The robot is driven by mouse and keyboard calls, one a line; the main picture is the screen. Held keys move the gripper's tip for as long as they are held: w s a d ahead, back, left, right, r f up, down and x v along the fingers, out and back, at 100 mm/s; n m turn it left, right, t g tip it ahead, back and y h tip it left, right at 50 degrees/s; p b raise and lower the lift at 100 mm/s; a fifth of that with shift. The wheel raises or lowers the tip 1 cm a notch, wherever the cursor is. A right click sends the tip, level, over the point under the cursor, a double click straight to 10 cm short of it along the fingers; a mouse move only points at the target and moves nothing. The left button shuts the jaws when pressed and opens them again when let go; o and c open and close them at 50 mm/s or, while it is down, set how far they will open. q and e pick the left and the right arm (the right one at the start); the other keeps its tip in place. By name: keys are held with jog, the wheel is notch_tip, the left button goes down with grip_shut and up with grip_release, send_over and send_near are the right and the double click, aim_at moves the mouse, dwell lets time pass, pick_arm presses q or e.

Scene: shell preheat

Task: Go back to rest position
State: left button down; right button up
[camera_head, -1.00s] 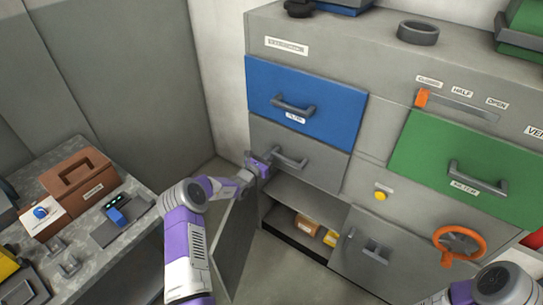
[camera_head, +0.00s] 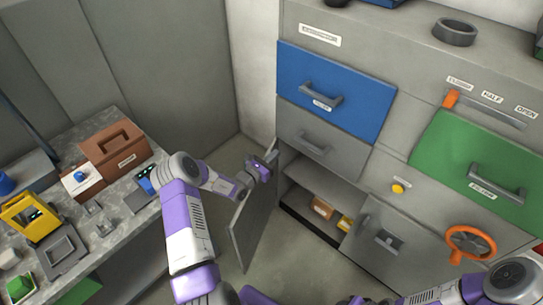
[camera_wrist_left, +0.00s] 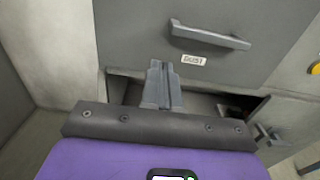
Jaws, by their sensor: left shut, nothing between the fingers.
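My left gripper (camera_head: 268,163) is in front of the cabinet, just left of the grey drawer (camera_head: 318,142) and above the top of the open lower door (camera_head: 254,222). In the left wrist view its fingers (camera_wrist_left: 163,72) are together with nothing between them. They point at the cabinet below the grey drawer's handle (camera_wrist_left: 208,36), apart from that handle. Part of my right arm (camera_head: 512,280) shows at the bottom right, but its gripper cannot be made out.
The blue drawer (camera_head: 335,92) is above the grey one. An open compartment (camera_head: 318,190) holds small boxes. The green drawer (camera_head: 480,165) and orange wheel (camera_head: 470,242) are at right. A cluttered bench (camera_head: 110,215) stands left. Floor between is clear.

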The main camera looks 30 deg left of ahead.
pick_arm(q)
jog(key=shift+s, duration=0.5)
jog(key=s+d+f+m+g+h, duration=0.4)
jog(key=s+d+m+g, duration=0.2)
jog(key=d, duration=0.5)
jog(key=s+d+f+m+g+h, duration=0.4)
jog(key=s+d+f+m+g, duration=0.15)
jog(key=d, duration=0.55)
jog(key=s+d+f+m+g+y, duration=0.2)
jog(key=s+m+y, duration=0.1)
jog(key=s+m, duration=0.7)
jog(key=s+d+f+m+g+y, duration=0.1)
jog(key=s+d+m+g+y, duration=0.2)
jog(key=s+m, duration=0.7)
jog(key=shift+f+g+y, duration=0.35)
jog(key=shift+f+y, duration=0.05)
jog(key=shift+y, duration=0.1)
jog(key=shift+a, duration=0.15)
